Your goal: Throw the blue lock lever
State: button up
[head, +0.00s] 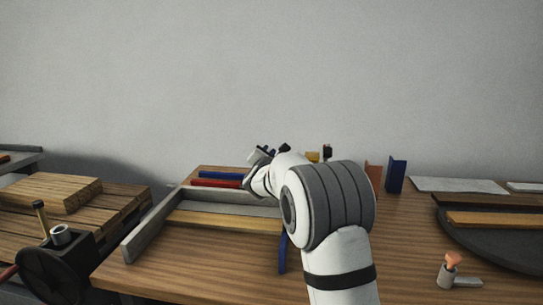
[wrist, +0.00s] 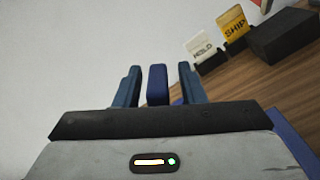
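My gripper (wrist: 158,88) is open in the wrist view, with one finger on each side of a dark blue upright piece (wrist: 157,84), which looks like the blue lock lever's handle. A narrow gap shows on both sides of it, so the fingers look apart from it. In the head view my gripper (head: 262,154) is over the back of the workbench, near a blue bar (head: 222,175) and a red bar (head: 215,183). My arm hides much of the area under it. Another blue strip (head: 283,252) shows beside my arm, partly hidden.
In the wrist view a HOLD card (wrist: 201,46), a yellow SHIP card (wrist: 234,27) and a dark block (wrist: 285,38) stand to the right. Grey rails (head: 150,228) frame the bench's left. A dark round tray (head: 480,238) and a small grey stand (head: 449,273) are at right.

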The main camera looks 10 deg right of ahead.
jog(key=shift+c, duration=0.5)
grip_shut()
